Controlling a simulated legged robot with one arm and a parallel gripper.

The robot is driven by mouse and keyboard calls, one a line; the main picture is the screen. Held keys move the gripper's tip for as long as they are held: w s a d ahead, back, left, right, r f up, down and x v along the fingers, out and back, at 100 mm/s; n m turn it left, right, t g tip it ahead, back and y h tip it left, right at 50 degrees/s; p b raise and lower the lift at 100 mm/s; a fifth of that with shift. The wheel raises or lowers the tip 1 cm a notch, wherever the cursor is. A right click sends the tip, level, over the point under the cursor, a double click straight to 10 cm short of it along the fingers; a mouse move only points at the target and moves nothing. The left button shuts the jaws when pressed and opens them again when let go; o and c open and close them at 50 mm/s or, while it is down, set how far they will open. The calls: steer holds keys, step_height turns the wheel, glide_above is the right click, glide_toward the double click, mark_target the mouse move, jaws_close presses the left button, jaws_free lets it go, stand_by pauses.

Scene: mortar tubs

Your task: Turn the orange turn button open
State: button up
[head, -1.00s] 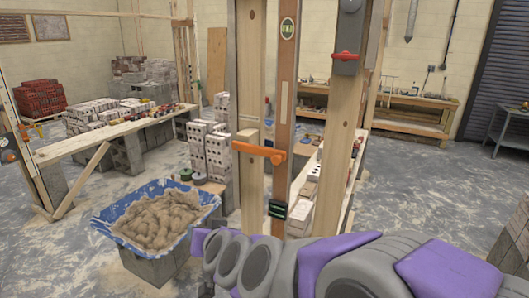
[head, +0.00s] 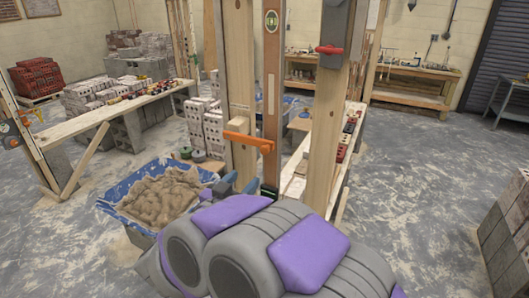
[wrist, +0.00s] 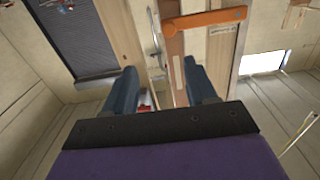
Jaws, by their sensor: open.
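The orange turn button (head: 248,141) is a bar lying nearly level, mounted on a small wooden block on a pale post (head: 239,70). It reaches right across the front of a brown spirit level (head: 271,90). My gripper (head: 238,184) is open and empty, below the button in the head view, its blue-grey fingers partly hidden by my arm. In the wrist view the button (wrist: 205,18) shows past the fingertips, up and to the right. The open fingers (wrist: 160,68) appear apart from it.
A second post (head: 325,130) at right carries a grey box with a red handle (head: 330,50). A blue-lined tub of sand-coloured mortar (head: 112,210) stands at lower left. Stacked blocks (head: 508,235) stand at the right edge. The floor between is open.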

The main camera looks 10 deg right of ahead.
glide_toward(264, 151)
steer(key=w+a, duration=0.1)
steer(key=w+d, duration=0.1)
steer(key=d, duration=0.1)
steer(key=w+d, duration=0.2)
steer(key=w+d+b, duration=0.1)
steer(key=d, duration=0.1)
steer(key=shift+w+d, duration=0.35)
steer(key=shift+w, duration=0.05)
steer(key=shift+w+d, duration=0.15)
steer(key=shift+w, duration=0.3)
steer(key=shift+w+a, duration=0.15)
steer(key=shift+a, duration=1.15)
steer(key=shift+d, duration=1)
steer(key=c, duration=0.5)
steer(key=shift+c, duration=0.5)
steer(key=shift+a, duration=0.35)
jaws_close()
steer(key=shift+d+f, duration=0.1)
